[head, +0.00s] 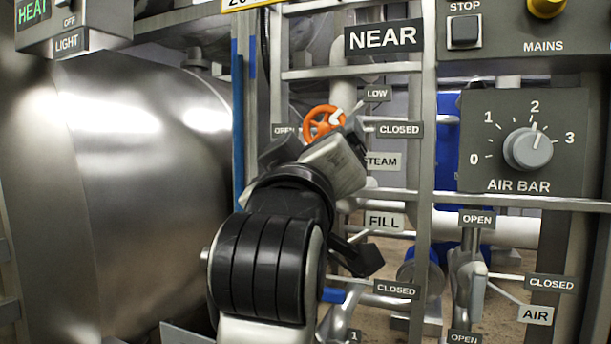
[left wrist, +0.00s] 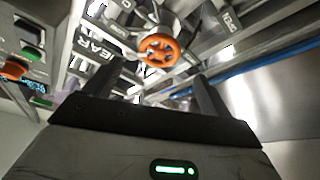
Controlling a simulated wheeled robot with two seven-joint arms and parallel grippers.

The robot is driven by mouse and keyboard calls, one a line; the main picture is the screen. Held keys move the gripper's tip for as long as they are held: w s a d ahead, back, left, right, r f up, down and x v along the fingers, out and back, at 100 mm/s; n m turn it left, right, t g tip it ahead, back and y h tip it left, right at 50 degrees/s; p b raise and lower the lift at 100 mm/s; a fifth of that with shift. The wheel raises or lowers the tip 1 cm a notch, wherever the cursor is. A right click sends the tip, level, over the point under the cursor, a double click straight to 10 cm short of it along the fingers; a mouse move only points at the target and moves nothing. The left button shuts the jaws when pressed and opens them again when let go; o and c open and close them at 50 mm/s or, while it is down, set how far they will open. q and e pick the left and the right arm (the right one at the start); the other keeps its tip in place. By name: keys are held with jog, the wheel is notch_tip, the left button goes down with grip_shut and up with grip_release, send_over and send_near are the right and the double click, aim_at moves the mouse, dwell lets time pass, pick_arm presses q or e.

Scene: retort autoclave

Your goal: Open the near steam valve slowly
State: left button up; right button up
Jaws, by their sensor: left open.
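The near steam valve has an orange handwheel (head: 322,122) on the pipework below the NEAR sign (head: 383,38), with the STEAM label (head: 382,161) just below right. LOW, OPEN and CLOSED labels surround it. My left arm reaches up from the bottom, and my left gripper (head: 318,135) is at the wheel, partly hiding its lower edge. In the left wrist view the orange wheel (left wrist: 159,50) appears beyond and between the two spread fingers of my left gripper (left wrist: 168,80). The gripper is open and empty; the wheel looks apart from the fingers. My right gripper is not in view.
A large steel vessel (head: 130,150) fills the left. Right of the wheel are a grey upright post (head: 428,110), the AIR BAR dial (head: 528,149) and the MAINS panel (head: 525,30). The FILL label (head: 384,221) and another valve (head: 466,275) are lower down.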

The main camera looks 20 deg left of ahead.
pick_arm(q)
jog(key=v, duration=0.7)
jog(key=shift+f, duration=0.15)
dwell(1.1)
